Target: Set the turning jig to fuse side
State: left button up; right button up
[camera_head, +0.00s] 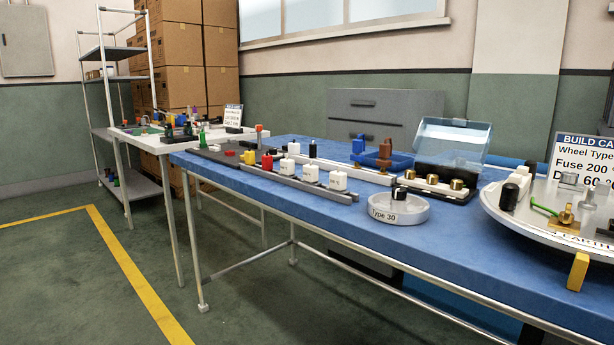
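The turning jig looks to be the large round grey-white turntable (510,213) at the right end of the blue table, cut off by the right edge of the picture. Dark lettering on its front rim seems to begin with "EARTH", partly cut off. A yellow block (577,271) stands at its front edge, below that lettering. On top are a black cylindrical piece (515,187), a green wire (544,209) and a brass fitting (566,218). A build card (582,160) behind it reads "Wheel Type" and "Fuse 200", partly hidden. Neither gripper is in view.
A round grey dish (398,212) marked "Type 30" sits left of the turntable. The table's front strip is mostly clear.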

aim_at(530, 206)
jog(key=z, duration=1.45)
